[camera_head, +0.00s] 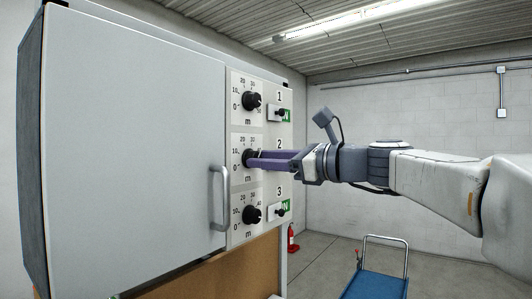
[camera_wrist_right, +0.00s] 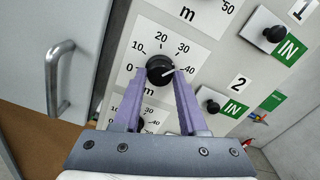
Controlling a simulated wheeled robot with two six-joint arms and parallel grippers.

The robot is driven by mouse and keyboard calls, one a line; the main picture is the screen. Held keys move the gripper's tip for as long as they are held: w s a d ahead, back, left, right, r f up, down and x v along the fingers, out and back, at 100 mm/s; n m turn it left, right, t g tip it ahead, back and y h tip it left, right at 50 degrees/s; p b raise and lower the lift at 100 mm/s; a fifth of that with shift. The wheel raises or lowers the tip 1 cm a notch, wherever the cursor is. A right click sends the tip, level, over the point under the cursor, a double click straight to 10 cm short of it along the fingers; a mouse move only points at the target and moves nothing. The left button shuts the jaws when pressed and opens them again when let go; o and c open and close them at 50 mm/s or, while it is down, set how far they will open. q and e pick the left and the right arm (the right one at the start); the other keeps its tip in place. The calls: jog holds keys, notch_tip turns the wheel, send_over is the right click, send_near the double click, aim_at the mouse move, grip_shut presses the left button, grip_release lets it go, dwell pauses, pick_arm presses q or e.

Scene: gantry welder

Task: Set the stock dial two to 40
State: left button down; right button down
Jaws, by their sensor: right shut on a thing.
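Stock dial two (camera_head: 248,158) is the middle black knob on the white panel, left of the label 2. My right gripper (camera_head: 254,159) reaches in from the right with its purple fingers at the knob. In the right wrist view the knob (camera_wrist_right: 160,69) sits between the fingertips of my right gripper (camera_wrist_right: 161,74), which is shut on it. Its white pointer mark points right, close to the 40 on the scale. The fingers cover part of the scale's right side and, in the head view, the switch beside dial two. My left gripper is not in view.
Dial one (camera_head: 251,101) is above and dial three (camera_head: 251,215) below, each with a switch to its right. A grey cabinet door with a handle (camera_head: 219,198) is left of the panel. A blue cart (camera_head: 374,284) and a red extinguisher (camera_head: 292,238) stand on the floor.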

jog(key=m+p, duration=0.3)
jog(key=m, duration=0.3)
jog(key=shift+f, duration=0.1)
dwell(0.4)
jog(key=shift+c, duration=2.2)
grip_release()
jog(key=shift+d, duration=0.1)
